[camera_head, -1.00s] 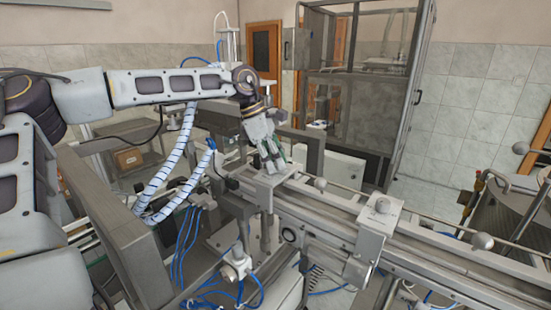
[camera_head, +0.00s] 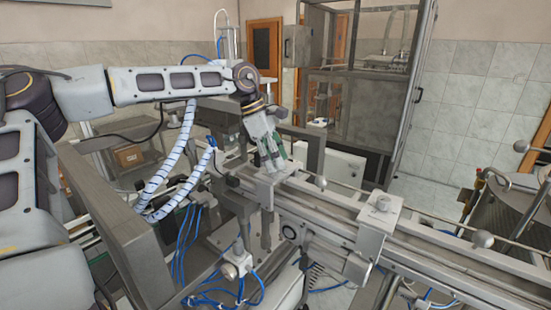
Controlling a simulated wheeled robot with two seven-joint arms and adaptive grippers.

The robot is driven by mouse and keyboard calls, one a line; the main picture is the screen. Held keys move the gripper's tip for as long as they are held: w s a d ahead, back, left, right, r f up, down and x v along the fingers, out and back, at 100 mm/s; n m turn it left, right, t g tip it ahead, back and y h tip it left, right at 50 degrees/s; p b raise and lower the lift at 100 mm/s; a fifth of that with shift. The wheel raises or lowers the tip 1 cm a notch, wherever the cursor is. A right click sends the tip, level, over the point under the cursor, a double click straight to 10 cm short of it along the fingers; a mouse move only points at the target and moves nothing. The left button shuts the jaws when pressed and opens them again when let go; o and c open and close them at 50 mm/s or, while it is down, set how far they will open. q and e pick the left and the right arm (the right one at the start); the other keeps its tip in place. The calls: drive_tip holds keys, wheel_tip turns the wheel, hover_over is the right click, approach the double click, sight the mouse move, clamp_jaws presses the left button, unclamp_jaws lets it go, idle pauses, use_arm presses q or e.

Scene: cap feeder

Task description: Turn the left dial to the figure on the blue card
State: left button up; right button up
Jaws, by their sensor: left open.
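My left gripper (camera_head: 273,158) comes in from the upper left and points down at the left bracket block (camera_head: 262,187) on the feeder rail. Its jaws are open, with the fingertips at or just above the block's top; I cannot tell whether they touch it. I cannot make out the left dial, which may be hidden by the fingers. A second block (camera_head: 380,216) farther right on the rail has a small dark mark on top, too small to read. No blue card can be made out. My right gripper is out of view.
The feeder rail (camera_head: 330,215) runs from the middle to the lower right, with round knobs (camera_head: 320,181) along a rod. Blue hoses (camera_head: 185,240) hang below. A framed glass cabinet (camera_head: 355,90) stands behind.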

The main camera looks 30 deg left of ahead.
use_arm(q)
drive_tip(key=v, duration=1.2)
drive_tip(key=shift+d, duration=0.1)
idle(0.6)
